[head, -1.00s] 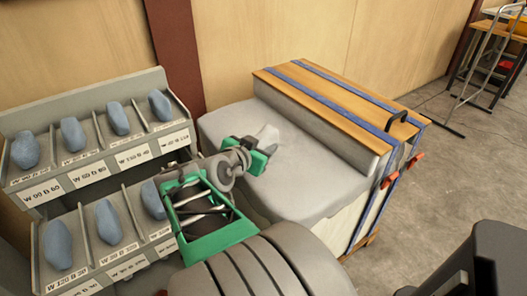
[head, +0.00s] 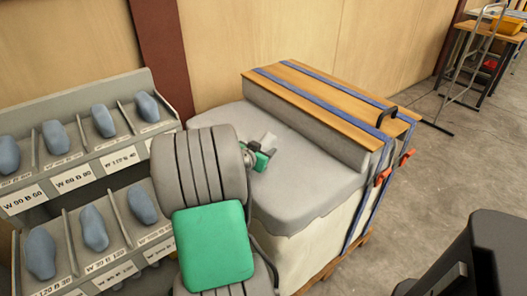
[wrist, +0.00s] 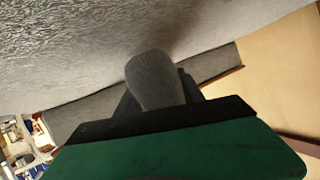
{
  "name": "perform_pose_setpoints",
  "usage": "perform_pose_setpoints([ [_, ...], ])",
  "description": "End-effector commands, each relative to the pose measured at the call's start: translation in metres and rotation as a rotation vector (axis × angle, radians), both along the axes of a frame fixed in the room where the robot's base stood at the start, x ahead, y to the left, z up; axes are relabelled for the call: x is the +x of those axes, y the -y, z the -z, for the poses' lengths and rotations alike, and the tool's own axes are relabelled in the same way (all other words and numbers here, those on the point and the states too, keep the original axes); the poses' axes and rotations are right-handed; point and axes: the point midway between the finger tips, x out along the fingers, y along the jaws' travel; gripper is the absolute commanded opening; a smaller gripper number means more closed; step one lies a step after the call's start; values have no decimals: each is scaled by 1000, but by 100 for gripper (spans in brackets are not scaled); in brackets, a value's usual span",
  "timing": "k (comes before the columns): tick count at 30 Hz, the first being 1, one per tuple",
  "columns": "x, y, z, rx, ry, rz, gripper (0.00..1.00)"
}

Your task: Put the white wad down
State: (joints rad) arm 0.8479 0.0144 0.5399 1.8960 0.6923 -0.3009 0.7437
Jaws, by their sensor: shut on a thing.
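My gripper (head: 263,151) is green and dark, and shut on the white wad (head: 268,139). The wad is small and pale against the grey padded top (head: 300,200) of the bench-like block. In the wrist view the wad (wrist: 153,80) looks grey in shadow, a rounded lump standing out from between the jaws (wrist: 155,102). The grey padded surface (wrist: 90,50) fills the upper part of that view, close to the wad. I cannot tell whether the wad touches it. My arm hides part of the block's left side in the head view.
A wooden board (head: 330,95) with blue straps lies along the back of the padded top. A grey rack (head: 75,150) with labelled slots holds several blue wads at left. The padded top right of my gripper is clear. The concrete floor (head: 420,190) is open.

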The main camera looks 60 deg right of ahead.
Motion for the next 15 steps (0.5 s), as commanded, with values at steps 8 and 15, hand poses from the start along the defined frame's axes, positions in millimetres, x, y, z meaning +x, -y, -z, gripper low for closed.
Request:
perform_pose_setpoints([
  [8, 1, 0, 2, -4, 2, 0, 0],
  [15, 0, 0, 4, -3, 2, 0, 56],
])
